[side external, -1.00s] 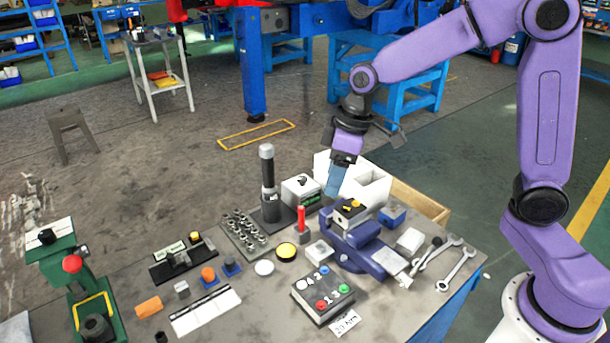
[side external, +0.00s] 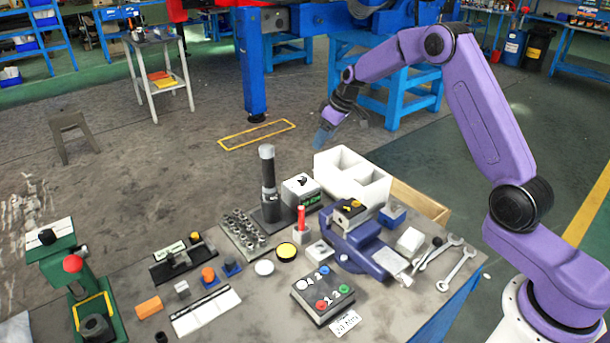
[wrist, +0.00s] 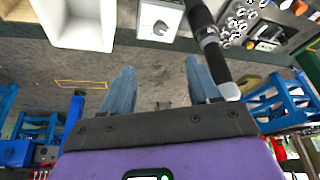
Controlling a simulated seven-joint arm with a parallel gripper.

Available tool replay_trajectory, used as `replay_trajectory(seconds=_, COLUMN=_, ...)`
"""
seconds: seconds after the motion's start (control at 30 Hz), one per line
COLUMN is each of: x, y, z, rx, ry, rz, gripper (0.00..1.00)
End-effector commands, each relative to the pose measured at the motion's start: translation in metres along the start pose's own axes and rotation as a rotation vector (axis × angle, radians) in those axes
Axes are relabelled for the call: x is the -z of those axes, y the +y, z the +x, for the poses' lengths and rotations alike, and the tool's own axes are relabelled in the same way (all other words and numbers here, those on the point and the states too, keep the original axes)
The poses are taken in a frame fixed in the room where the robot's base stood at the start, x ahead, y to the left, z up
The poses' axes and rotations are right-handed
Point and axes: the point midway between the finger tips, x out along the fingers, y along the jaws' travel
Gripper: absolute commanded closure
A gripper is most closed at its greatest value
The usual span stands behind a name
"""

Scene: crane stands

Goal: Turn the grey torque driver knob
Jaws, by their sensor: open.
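The torque driver (side external: 268,188) stands upright in a dark base on the bench, with a black shaft and a grey knob (side external: 266,152) on top. In the wrist view, the grey knob (wrist: 229,91) shows just right of the right finger, and the dark shaft (wrist: 205,35) runs up from it. My gripper (side external: 322,137) is in the air behind and to the right of the knob, above its height. In the wrist view, my gripper (wrist: 160,72) has its two blue fingers wide apart with nothing between them. I cannot tell the exact gap between finger and knob.
A white box with a dial (side external: 301,188) and a white two-compartment bin (side external: 352,175) stand right of the driver. A rack of metal sockets (side external: 245,232) is left of it. A red-topped piece (side external: 301,221) stands in front. The air above the bench is clear.

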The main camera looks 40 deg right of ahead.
Motion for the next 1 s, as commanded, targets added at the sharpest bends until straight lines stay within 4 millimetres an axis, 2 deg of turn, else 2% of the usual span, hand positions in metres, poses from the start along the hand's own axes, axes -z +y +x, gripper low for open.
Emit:
replay_trajectory(seconds=0.7, x=-0.001, y=-0.002, z=0.114, rx=0.002, ry=-0.003, rz=0.0, gripper=0.39)
replay_trajectory(seconds=1.0, x=-0.001, y=-0.001, z=0.153, rx=0.001, ry=-0.001, rz=0.0, gripper=0.39)
